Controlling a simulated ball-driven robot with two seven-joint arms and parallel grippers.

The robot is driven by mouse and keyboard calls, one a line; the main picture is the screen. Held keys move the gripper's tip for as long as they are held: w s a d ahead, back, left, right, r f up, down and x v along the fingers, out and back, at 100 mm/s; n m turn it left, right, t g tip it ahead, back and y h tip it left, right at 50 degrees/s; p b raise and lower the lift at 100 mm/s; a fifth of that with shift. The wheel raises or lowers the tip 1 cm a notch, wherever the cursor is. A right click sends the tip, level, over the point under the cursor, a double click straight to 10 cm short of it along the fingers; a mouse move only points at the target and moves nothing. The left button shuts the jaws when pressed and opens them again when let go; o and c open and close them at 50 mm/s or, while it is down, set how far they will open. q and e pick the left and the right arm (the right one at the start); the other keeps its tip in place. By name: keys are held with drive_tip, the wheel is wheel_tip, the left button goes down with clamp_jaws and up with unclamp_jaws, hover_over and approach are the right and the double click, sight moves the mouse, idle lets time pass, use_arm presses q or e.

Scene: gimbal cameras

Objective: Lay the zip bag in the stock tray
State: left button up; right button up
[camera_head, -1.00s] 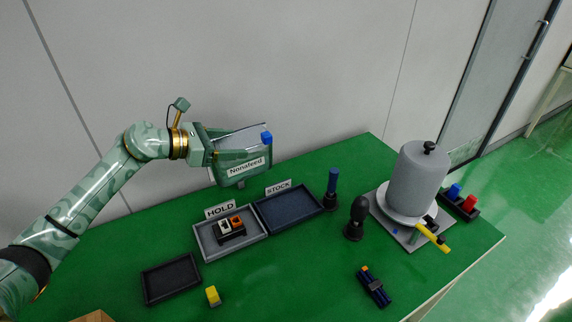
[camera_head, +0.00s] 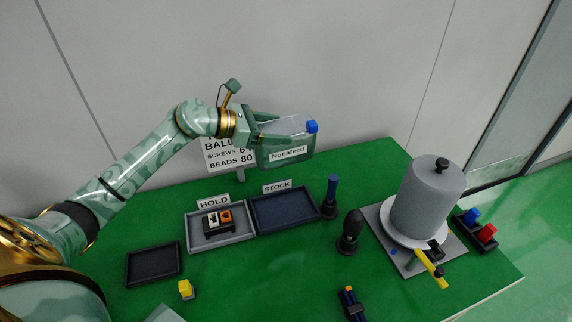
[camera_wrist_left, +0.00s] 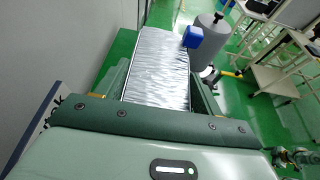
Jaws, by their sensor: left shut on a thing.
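The zip bag (camera_head: 272,158) is a clear, flat pouch with a blue piece at its right corner and a white "Nonafeed" label. My left gripper (camera_head: 288,128) is shut on it and holds it in the air above the back edge of the table. The left wrist view shows the bag's crinkled silvery face (camera_wrist_left: 160,68) between the fingers.
The grey hold tray (camera_head: 240,237), left of the stock tray, holds a small block with switches (camera_head: 218,222). A blue-handled tool (camera_head: 331,196) stands at the stock tray's right. A black tray (camera_head: 153,264), dark knob (camera_head: 350,232) and grey cylinder (camera_head: 428,203) stand around.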

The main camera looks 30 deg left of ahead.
use_arm(q)
drive_tip(key=shift+f+b, duration=0.3)
drive_tip(key=shift+f, duration=0.4)
drive_tip(key=shift+s+a+f+b, duration=0.1)
drive_tip(key=shift+a+f+b, duration=0.05)
drive_tip(key=shift+f+b, duration=0.3)
drive_tip(key=shift+s+a+f+b, duration=0.1)
drive_tip(key=shift+f+b, duration=0.25)
drive_tip(key=shift+f, duration=0.2)
wheel_tip(320, 180, down, 9)
drive_tip(key=b, duration=0.6)
drive_tip(key=shift+w+g+b, duration=0.3)
drive_tip(key=shift+w+b, duration=0.1)
use_arm(e)
drive_tip(key=s+f, duration=0.3)
drive_tip(key=f, duration=0.6)
drive_tip(key=shift+a+f+g, duration=0.2)
drive_tip(key=shift+a+g, duration=0.1)
use_arm(q)
drive_tip(key=shift+d, duration=0.1)
wheel_tip(320, 180, down, 8)
drive_tip(key=b, duration=0.5)
use_arm(e)
drive_tip(key=shift+g, duration=0.3)
drive_tip(key=f, duration=0.1)
drive_tip(key=s+f, duration=0.1)
drive_tip(key=f, duration=0.3)
drive_tip(key=shift+s+d, duration=0.1)
drive_tip(key=shift+s, duration=0.3)
